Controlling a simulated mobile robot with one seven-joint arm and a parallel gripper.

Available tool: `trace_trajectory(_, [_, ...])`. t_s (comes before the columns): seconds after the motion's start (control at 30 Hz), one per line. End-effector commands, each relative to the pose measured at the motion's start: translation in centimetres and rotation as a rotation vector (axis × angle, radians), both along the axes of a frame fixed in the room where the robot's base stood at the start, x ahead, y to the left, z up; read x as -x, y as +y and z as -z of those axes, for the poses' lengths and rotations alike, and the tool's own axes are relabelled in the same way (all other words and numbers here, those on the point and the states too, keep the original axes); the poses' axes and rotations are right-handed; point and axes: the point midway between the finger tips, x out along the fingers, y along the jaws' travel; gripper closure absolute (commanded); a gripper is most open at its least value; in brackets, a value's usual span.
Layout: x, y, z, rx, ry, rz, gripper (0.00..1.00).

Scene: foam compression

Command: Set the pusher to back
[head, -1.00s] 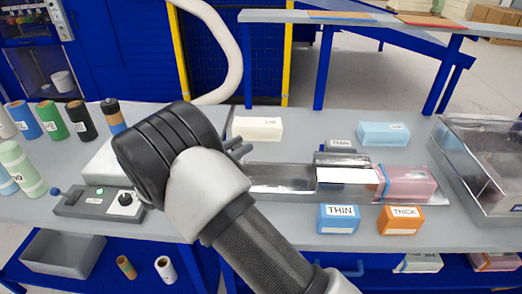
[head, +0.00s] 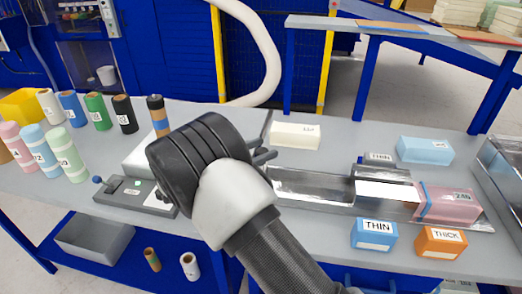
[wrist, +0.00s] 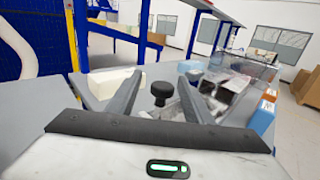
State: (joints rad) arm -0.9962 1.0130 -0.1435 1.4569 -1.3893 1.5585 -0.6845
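My gripper (head: 262,156) is at the left end of a shiny metal trough (head: 310,188) on the grey bench. In the wrist view my gripper (wrist: 161,75) is open, its two dark fingers spread. A black round knob (wrist: 162,92) shows between the fingers; I cannot tell whether it lies between them or farther off. It may be the pusher's handle, and my gripper's bulk hides that area in the head view. At the trough's right part is a metal block with a white face (head: 386,190), beside a pink foam block (head: 448,204) with a blue edge.
A control box (head: 130,196) with a blue-tipped lever stands left of my gripper. Several coloured rolls (head: 95,112) stand farther left. THIN (head: 374,236) and THICK (head: 440,243) blocks lie in front of the trough. Cream (head: 295,136) and blue (head: 424,150) blocks lie behind it.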

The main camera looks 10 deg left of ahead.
Motion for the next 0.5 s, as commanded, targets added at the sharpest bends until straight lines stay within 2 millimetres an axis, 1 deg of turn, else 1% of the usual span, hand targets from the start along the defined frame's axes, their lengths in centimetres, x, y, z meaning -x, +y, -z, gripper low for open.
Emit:
trace_trajectory(0.17, [0.0,-0.1,0.0,0.001,0.000,0.003,0.54])
trace_trajectory(0.27, [0.3,0.3,0.0,0.001,-0.001,0.002,0.54])
trace_trajectory(0.37, [1.3,1.3,0.0,0.001,-0.001,0.000,0.54])
trace_trajectory(0.5, [3.4,3.4,0.1,0.001,0.000,-0.002,0.54])
